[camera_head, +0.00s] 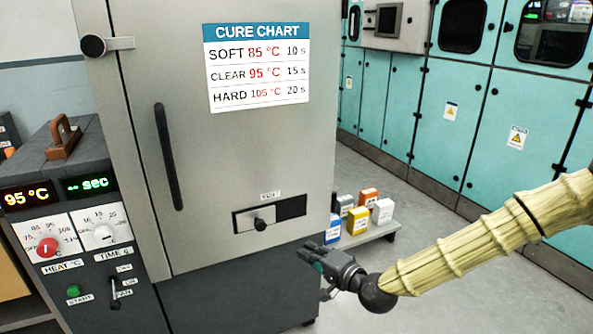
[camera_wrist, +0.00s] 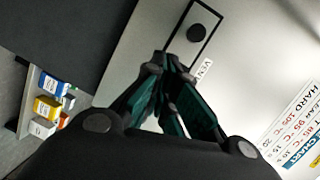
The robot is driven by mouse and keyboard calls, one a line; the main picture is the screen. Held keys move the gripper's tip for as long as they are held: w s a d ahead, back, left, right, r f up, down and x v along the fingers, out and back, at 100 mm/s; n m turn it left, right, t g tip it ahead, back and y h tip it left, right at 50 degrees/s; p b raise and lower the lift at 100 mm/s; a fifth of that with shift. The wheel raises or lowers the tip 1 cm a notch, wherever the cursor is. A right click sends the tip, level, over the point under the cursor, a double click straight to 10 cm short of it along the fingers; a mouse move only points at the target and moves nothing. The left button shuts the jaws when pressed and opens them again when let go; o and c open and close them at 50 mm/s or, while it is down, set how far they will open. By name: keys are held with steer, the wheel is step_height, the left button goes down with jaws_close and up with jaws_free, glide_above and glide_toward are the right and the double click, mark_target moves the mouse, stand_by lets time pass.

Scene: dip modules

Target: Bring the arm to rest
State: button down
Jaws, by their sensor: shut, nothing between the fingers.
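My arm (camera_head: 480,235), tan and ribbed, reaches in from the right in the head view. My gripper (camera_head: 312,252) is in front of the lower right of the grey oven door (camera_head: 220,150), below the vent slider (camera_head: 262,223). In the wrist view my gripper (camera_wrist: 172,68) has its fingertips together with nothing between them. The vent slot with its round dark knob (camera_wrist: 204,33) lies beyond the fingertips there. A gap to the door cannot be judged exactly.
A control box (camera_head: 75,220) at the left shows 95 °C and "-- sec". A low shelf (camera_head: 375,232) with several small boxes stands behind my gripper. Teal cabinets (camera_head: 470,110) line the back. Grey floor (camera_head: 460,300) is open at the lower right.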

steer(key=s+a+f+n+g+h, duration=0.1)
steer(key=s+f+g, duration=0.1)
steer(key=s+f, duration=0.35)
steer(key=s+f+n+g+h, duration=0.1)
steer(key=s+f, duration=0.2)
steer(key=f, duration=0.5)
steer(key=s+d+f+n+g+h, duration=0.25)
steer(key=s+d+f+g, duration=0.2)
steer(key=s+f, duration=0.6)
steer(key=s+d+f+n+g+h, duration=0.1)
steer(key=s+d+f+g+h, duration=0.2)
steer(key=s+d+f, duration=0.75)
steer(key=s+d+n+g+h, duration=0.2)
steer(key=s+d+h, duration=0.1)
steer(key=s, duration=1)
step_height(320, 180, up, 20)
steer(key=p, duration=1.9)
steer(key=shift+s+d+f, duration=0.15)
steer(key=shift+d+f, duration=0.05)
